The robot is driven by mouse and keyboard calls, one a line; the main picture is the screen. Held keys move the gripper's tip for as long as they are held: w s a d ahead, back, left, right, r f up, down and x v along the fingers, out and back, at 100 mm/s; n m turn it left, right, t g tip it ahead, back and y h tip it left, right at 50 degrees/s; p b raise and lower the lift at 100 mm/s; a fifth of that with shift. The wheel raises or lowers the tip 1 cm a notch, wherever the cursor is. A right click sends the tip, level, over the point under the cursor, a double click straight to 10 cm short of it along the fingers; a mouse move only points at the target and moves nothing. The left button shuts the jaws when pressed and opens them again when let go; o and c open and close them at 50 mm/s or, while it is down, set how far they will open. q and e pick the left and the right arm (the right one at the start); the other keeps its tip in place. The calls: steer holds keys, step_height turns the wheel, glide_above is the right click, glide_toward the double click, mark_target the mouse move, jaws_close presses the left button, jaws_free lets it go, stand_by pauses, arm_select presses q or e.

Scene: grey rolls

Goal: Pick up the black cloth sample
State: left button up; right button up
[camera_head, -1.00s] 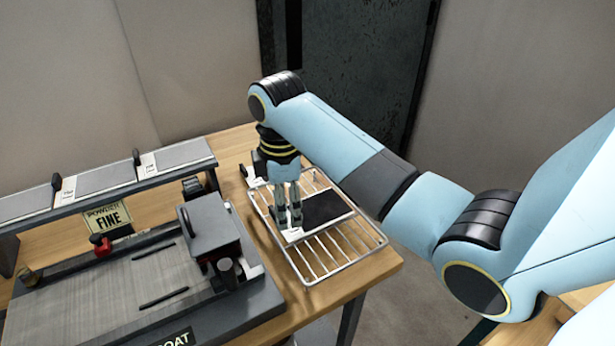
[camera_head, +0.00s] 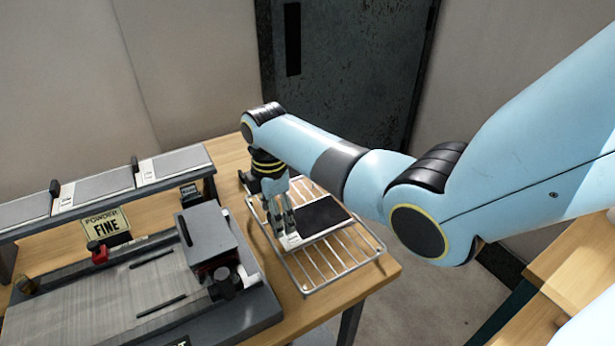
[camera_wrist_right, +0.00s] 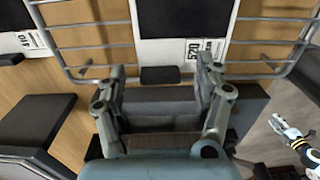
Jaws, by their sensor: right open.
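The black cloth sample (camera_head: 322,213) is a flat dark rectangle on a white card (camera_head: 296,240), lying on a wire rack (camera_head: 322,278). In the right wrist view the black cloth (camera_wrist_right: 186,16) is at the top, cut by the edge, with a "520" label (camera_wrist_right: 205,48) on the card below it. My right gripper (camera_head: 284,233) points down over the card's near-left end in the head view. Its fingers (camera_wrist_right: 162,72) are apart and empty, short of the cloth in the wrist view. A small gripper-like part (camera_wrist_right: 292,135), seemingly my left gripper, shows at the wrist view's right; its jaws are unclear.
A grey coating machine (camera_head: 130,290) with a raised block (camera_head: 212,240) stands left of the rack. Behind it a shelf (camera_head: 110,190) holds several grey samples. A "POWDER FINE" sign (camera_head: 106,226) stands between. The table's edge runs just right of the rack.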

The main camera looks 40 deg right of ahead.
steer(key=shift+f, duration=0.35)
steer(key=c, duration=1.3)
